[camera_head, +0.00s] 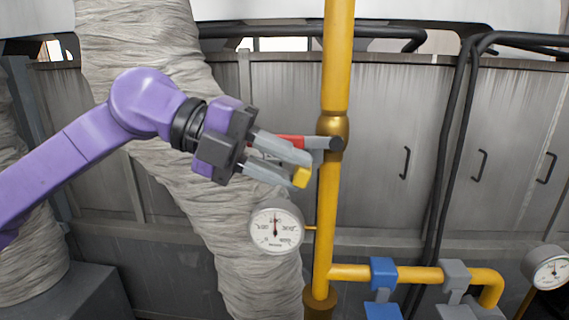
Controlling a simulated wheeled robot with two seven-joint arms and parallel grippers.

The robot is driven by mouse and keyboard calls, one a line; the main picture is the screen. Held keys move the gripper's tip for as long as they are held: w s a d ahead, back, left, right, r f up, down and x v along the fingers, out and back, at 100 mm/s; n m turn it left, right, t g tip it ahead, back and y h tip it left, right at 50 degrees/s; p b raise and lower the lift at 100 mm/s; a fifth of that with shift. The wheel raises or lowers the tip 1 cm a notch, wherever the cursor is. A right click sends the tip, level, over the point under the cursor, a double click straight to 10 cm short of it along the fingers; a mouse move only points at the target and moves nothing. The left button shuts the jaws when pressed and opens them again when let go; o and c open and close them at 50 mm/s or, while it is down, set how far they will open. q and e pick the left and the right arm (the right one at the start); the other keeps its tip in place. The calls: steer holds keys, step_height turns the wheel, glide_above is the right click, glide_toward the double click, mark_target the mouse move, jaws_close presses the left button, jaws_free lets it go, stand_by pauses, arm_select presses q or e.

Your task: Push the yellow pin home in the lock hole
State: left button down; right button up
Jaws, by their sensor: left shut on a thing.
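My left gripper (301,172), on the purple arm, is shut on the yellow pin (302,178). Only a short yellow end of the pin shows at the fingertips. Just behind and above the fingers is a red bar (291,140), partly covered by the upper finger. It meets a grey fitting (322,143) with a dark round end beside the brass collar of the yellow upright pipe. I cannot make out the lock hole, nor tell whether the pin touches the fitting. My right gripper is not in view.
The yellow upright pipe (337,70) stands just right of the gripper. A white gauge (276,229) sits below it. A lower yellow branch carries a blue clamp (383,272) and a grey clamp (454,274). Wrapped ducts stand at left; grey cabinets (385,190) are behind.

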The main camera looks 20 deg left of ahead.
arm_select(q)
steer(key=shift+w+a+p, duration=0.2)
steer(key=shift+w+p, duration=0.05)
steer(key=shift+w, duration=0.45)
steer(key=shift+w+a+p, duration=0.15)
steer(key=shift+w+p, duration=0.1)
steer(key=shift+w, duration=0.4)
stand_by(0.8)
steer(key=c, duration=0.9)
jaws_free()
steer(key=shift+o, duration=0.2)
steer(key=shift+a, duration=0.1)
steer(key=b+v, duration=0.2)
steer(key=v, duration=0.8)
steer(key=shift+s+a, duration=0.15)
steer(key=shift+a, duration=0.05)
